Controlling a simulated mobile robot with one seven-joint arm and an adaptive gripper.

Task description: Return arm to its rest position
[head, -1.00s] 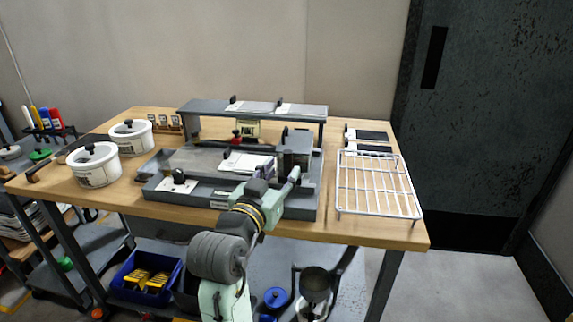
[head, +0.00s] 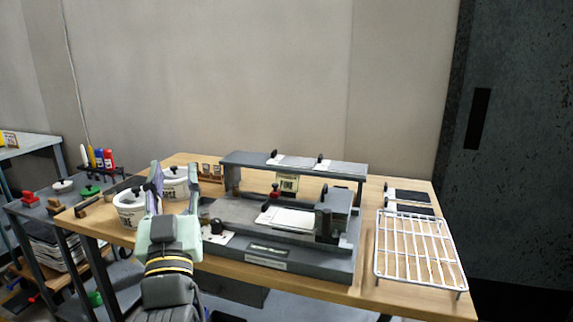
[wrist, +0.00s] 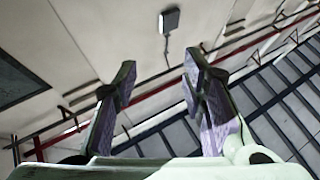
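My gripper (head: 175,182) stands raised in front of the left part of the wooden table in the head view, its fingers pointing up. The two fingers are spread apart with nothing between them. In the wrist view my gripper (wrist: 155,85) also shows open and empty, facing a wall and ceiling with red and dark pipes. My arm runs down from it to the bottom edge of the head view. It partly hides the white lidded pots (head: 131,207) behind it.
A grey press-like fixture (head: 290,262) with a raised shelf (head: 340,168) fills the middle of the table (head: 195,158). A side cart with coloured markers (head: 100,157) is at the left. The air above the table is clear.

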